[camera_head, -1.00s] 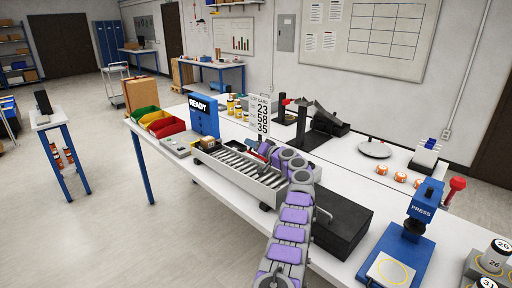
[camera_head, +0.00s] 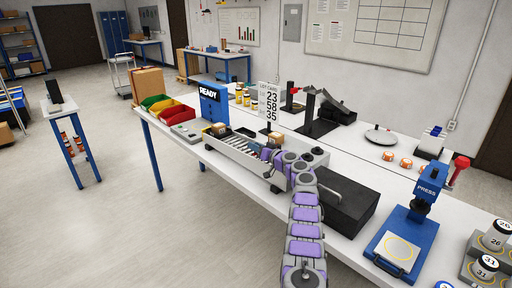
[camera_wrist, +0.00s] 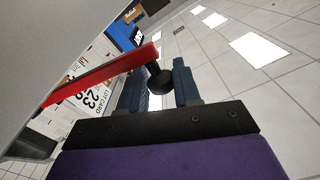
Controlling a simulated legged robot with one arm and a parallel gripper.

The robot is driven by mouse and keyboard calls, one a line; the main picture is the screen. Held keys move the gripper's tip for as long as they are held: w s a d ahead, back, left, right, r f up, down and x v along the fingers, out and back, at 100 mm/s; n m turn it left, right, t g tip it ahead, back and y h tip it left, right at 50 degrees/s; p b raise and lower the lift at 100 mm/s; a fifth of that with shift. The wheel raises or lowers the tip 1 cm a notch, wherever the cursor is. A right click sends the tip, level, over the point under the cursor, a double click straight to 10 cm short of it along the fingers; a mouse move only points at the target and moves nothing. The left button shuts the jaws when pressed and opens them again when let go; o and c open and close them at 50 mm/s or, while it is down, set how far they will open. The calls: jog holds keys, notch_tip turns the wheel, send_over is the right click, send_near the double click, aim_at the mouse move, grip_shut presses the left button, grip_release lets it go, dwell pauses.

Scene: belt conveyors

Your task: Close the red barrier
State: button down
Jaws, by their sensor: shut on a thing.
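The red barrier (camera_wrist: 102,76) shows in the wrist view as a straight red bar crossing the left side, with a black knob (camera_wrist: 160,82) at its end. My gripper (camera_wrist: 158,84) has its two dark blue fingers on either side of this knob and is shut on it. In the head view the end of my purple and grey arm (camera_head: 270,170) is at the near side of the roller conveyor (camera_head: 240,153), toward its right end. The barrier cannot be made out there; my arm covers that area.
Small brown boxes (camera_head: 218,130) lie on the conveyor. A black block (camera_head: 342,205) stands right of my arm, and a blue press (camera_head: 408,235) farther right. A lot card (camera_head: 268,103) stands behind the conveyor. Floor at front left is clear.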

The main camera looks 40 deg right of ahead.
jog(key=shift+a+f, duration=0.1)
jog(key=shift+f, duration=0.35)
dwell(0.3)
jog(key=c, duration=0.9)
grip_release()
jog(key=shift+w+f, duration=0.1)
jog(key=shift+c, duration=0.2)
